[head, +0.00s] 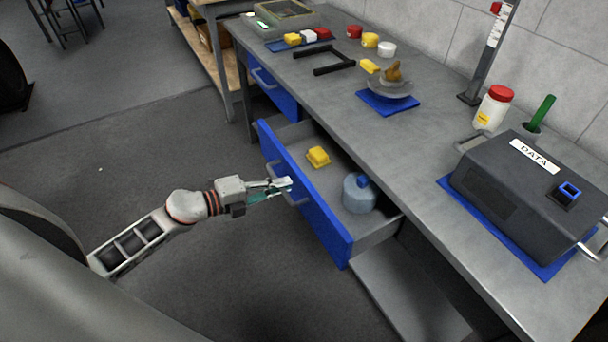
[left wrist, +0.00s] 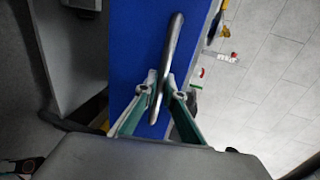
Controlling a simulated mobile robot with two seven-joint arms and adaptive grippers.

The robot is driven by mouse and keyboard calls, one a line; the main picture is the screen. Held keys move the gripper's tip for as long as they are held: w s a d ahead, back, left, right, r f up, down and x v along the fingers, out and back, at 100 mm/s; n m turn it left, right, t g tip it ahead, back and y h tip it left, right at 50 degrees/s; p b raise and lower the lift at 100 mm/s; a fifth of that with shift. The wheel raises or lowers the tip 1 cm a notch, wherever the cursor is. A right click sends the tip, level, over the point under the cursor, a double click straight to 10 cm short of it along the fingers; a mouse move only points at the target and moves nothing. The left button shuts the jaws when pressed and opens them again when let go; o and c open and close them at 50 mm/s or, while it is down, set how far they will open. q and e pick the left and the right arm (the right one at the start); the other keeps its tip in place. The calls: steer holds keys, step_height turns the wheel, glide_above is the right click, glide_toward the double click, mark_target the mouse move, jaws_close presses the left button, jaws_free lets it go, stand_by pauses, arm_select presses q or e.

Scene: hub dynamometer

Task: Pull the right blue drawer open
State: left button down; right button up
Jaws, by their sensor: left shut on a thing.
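The right blue drawer (head: 318,209) stands open from the grey workbench. A yellow block (head: 318,157) and a grey-blue weight-like object (head: 359,194) lie inside it. My left gripper (head: 284,186) is at the front of this drawer, shut on its metal handle (head: 292,194). In the left wrist view the fingers (left wrist: 158,92) close around the handle bar (left wrist: 169,52) against the blue drawer front (left wrist: 130,40). My right gripper is not in view.
The left blue drawer (head: 273,90) is closed. On the bench (head: 330,95) are a dark DATA box (head: 520,185), a white jar with a red lid (head: 493,108), a bowl (head: 390,87) and several small blocks. The floor (head: 150,135) left of the drawers is clear.

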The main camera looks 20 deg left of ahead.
arm_select(q)
steer(key=f+v, duration=0.3)
steer(key=v, duration=1.3)
steer(key=shift+s+a+f, duration=0.15)
steer(key=shift+s+f, duration=0.05)
steer(key=shift+s, duration=0.05)
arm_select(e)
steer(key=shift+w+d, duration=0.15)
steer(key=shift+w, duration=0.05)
arm_select(q)
steer(key=c, duration=2.2)
jaws_free()
steer(key=shift+o, duration=0.2)
steer(key=v, duration=1.2)
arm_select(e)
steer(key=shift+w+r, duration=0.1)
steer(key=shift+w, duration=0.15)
arm_select(q)
steer(key=shift+s+a, duration=0.1)
steer(key=shift+s, duration=0.05)
